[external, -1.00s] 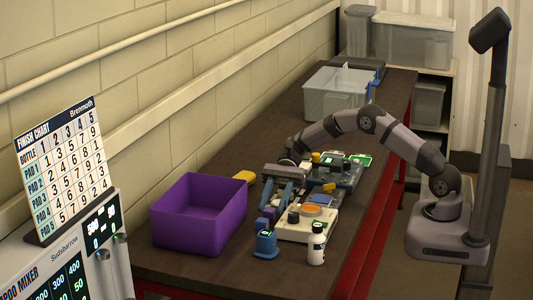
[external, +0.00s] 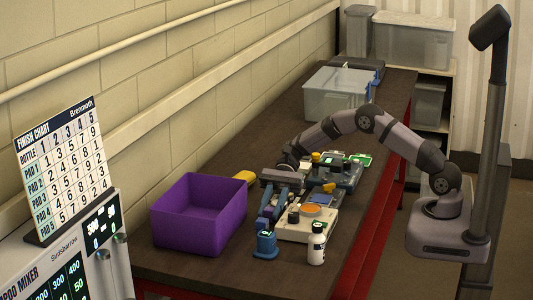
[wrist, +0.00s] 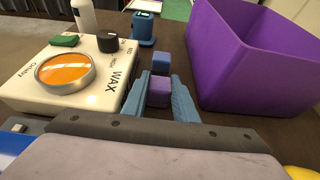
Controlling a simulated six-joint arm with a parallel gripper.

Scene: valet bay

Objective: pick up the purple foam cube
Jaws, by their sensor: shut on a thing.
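The purple foam cube (wrist: 158,95) sits between the two blue fingers of my gripper (wrist: 159,84) in the wrist view. The fingers are shut on it, one on each side. In the external view my gripper (external: 270,213) points down at the table between the purple bin and the white wax unit, and its fingers largely hide the cube. I cannot tell whether the cube is clear of the table. A blue cube (wrist: 160,63) stands just beyond the purple one; I cannot tell if they touch.
A purple bin (external: 201,229) stands left of my gripper. A white wax unit (external: 297,233) with an orange-topped tin (external: 310,210) is close on the right. A blue bottle-like item (external: 265,245) and a white bottle (external: 317,245) stand in front. A clear tub (external: 337,98) is at the back.

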